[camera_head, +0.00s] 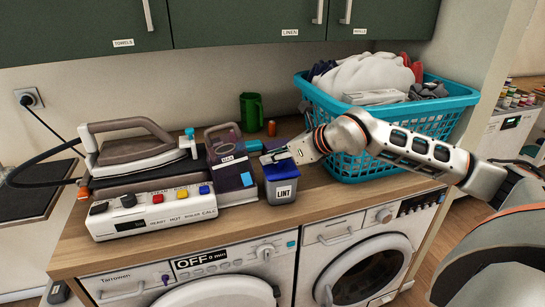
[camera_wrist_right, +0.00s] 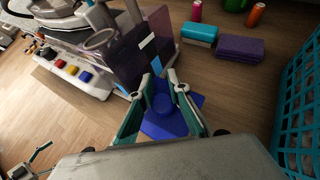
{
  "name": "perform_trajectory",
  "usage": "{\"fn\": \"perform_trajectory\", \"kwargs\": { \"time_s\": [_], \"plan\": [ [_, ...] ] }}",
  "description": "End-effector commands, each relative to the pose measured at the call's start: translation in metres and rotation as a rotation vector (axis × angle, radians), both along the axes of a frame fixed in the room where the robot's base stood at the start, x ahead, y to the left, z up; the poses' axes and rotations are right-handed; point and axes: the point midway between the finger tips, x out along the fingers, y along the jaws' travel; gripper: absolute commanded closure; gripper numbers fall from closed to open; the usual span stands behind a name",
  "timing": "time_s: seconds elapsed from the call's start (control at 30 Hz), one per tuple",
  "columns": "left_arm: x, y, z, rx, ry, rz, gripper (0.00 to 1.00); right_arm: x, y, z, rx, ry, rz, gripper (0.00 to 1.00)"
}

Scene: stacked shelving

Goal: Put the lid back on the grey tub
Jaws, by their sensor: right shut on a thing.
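The grey tub (camera_head: 283,190), labelled LINT, stands on the wooden counter near its front edge. The blue lid (camera_head: 282,171) is at the tub's mouth; I cannot tell if it is fully seated. My right gripper (camera_head: 274,157) is above the tub, shut on the lid's knob. In the right wrist view the lid (camera_wrist_right: 160,128) lies between and below the fingers of my right gripper (camera_wrist_right: 163,92) and hides the tub. What looks like my left gripper (camera_wrist_right: 36,158) shows small at the lower left of that view; its opening is unclear.
A dark box (camera_head: 231,172) stands close left of the tub, beside an iron (camera_head: 137,150) on its base with coloured buttons. A teal laundry basket (camera_head: 385,148) stands to the right. A green mug (camera_head: 252,110) and an orange cylinder (camera_head: 271,128) are behind.

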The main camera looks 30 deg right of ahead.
Motion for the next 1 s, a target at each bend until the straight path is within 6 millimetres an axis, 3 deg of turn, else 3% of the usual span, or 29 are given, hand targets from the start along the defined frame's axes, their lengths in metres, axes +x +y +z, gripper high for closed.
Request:
{"fn": "perform_trajectory", "kwargs": {
  "time_s": [1.0],
  "plan": [
    [-0.0021, -0.0001, -0.0072, 0.0, 0.005, -0.001, 0.14, 0.0001, -0.0001, 0.0001, 0.0, 0.0, 0.0, 1.0]
  ]
}}
